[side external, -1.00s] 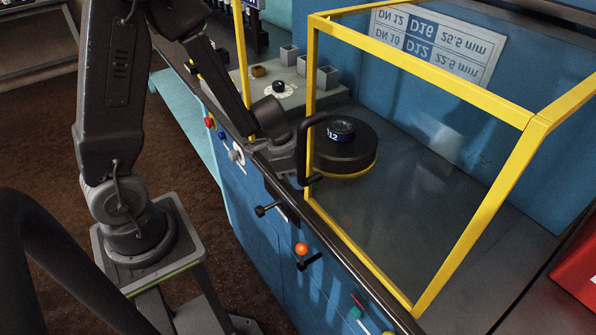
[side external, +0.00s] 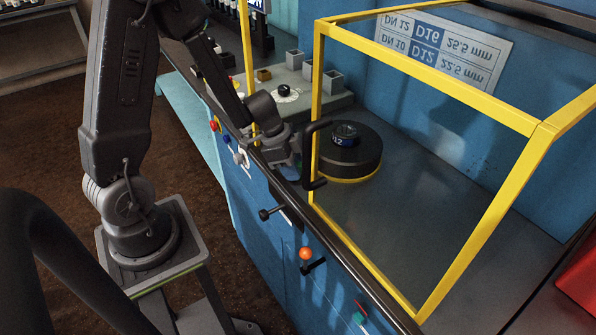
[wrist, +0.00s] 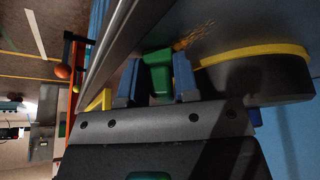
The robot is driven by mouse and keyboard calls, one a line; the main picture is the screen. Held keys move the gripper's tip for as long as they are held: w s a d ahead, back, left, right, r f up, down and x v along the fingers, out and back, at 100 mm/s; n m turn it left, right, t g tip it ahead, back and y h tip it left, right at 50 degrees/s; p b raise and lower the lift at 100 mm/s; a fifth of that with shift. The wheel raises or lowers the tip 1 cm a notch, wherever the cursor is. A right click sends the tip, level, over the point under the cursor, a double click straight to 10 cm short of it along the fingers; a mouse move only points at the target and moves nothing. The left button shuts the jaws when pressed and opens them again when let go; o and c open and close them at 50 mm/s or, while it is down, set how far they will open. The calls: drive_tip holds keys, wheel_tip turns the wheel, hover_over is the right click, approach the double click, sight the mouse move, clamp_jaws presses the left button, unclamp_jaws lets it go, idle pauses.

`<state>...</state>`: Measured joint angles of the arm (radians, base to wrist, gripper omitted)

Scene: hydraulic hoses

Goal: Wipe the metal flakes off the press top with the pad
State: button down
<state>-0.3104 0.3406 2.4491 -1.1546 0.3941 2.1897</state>
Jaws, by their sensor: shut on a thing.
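My gripper (wrist: 156,62) is shut on a green pad (wrist: 158,80), held between two blue fingers in the wrist view. Golden metal flakes (wrist: 194,37) lie on the grey press top (wrist: 225,20), just beyond the fingertips and beside the yellow rim of a black round press head. In the side external view my gripper (side external: 289,170) is at the front edge of the press, left of the yellow guard frame. There the pad is hidden, and I cannot make out the flakes. I cannot tell whether the pad touches the press top.
The black round press head (side external: 352,158) stands close to my gripper. A yellow-framed guard (side external: 315,120) with a black handle (side external: 308,155) is beside it. Knobs and an orange ball lever (side external: 305,254) stick out at the front. The press top to the right is clear.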

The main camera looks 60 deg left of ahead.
drive_tip(key=shift+a, duration=3.05)
drive_tip(key=shift+d+r, duration=0.1)
drive_tip(key=shift+r, duration=3)
drive_tip(key=shift+r, duration=0.1)
wheel_tip(320, 180, up, 3)
drive_tip(key=shift+f, duration=0.1)
